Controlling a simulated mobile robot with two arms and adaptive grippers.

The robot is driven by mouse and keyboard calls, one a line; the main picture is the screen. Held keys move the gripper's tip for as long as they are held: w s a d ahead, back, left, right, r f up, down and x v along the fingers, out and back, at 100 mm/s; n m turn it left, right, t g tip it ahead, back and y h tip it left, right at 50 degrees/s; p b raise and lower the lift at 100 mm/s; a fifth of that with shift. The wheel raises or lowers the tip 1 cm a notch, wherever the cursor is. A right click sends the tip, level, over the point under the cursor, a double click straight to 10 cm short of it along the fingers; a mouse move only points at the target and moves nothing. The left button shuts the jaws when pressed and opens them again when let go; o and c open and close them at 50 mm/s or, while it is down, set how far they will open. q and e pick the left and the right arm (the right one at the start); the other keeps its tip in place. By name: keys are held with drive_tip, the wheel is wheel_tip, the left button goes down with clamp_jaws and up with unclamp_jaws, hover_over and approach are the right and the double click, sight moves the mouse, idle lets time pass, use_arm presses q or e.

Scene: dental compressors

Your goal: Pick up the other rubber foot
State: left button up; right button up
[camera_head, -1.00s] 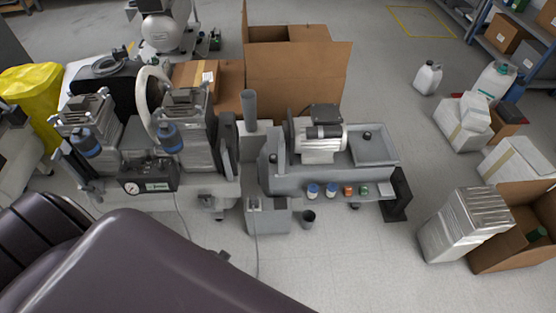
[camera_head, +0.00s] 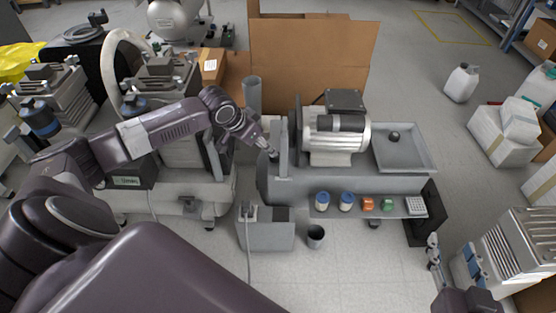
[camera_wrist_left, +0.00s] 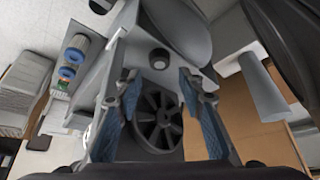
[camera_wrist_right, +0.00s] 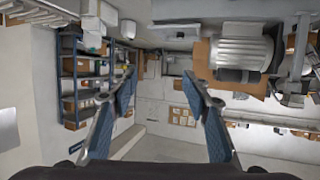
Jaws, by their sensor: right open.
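A dark round rubber foot (camera_head: 393,137) sits in the grey tray (camera_head: 432,163) at the right end of the bench. Another dark round piece, seemingly a rubber foot (camera_wrist_left: 159,59), shows on a grey surface in the left wrist view, ahead of and between the fingertips. My left gripper (camera_wrist_left: 158,80) is open, with nothing between its fingers. In the head view it is at the left end of the bench (camera_head: 266,148), partly hidden there. My right gripper (camera_head: 453,252) is open and empty at the lower right, in front of the bench; its fingers also show in the right wrist view (camera_wrist_right: 158,85).
The silver motor (camera_head: 335,138) stands mid-bench, and its black fan (camera_wrist_left: 158,120) shows near my left fingers. A grey upright plate rises beside the left gripper.

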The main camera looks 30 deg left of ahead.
use_arm(q)
drive_tip(key=b+x, duration=0.2)
drive_tip(key=x, duration=0.3)
drive_tip(key=shift+b+x, duration=0.85)
drive_tip(key=shift+x, duration=0.4)
use_arm(e)
wheel_tip(320, 180, up, 20)
drive_tip(key=s+a+t+y, duration=0.1)
drive_tip(key=a+t+y, duration=0.1)
drive_tip(key=t, duration=0.8)
drive_tip(key=shift+s+f+y, duration=0.25)
drive_tip(key=shift+s+y, duration=0.1)
drive_tip(key=shift+y, duration=0.35)
use_arm(q)
drive_tip(key=shift+c, duration=0.2)
drive_tip(key=c, duration=0.7)
drive_tip(key=shift+r, duration=0.1)
use_arm(e)
drive_tip(key=shift+w, duration=0.1)
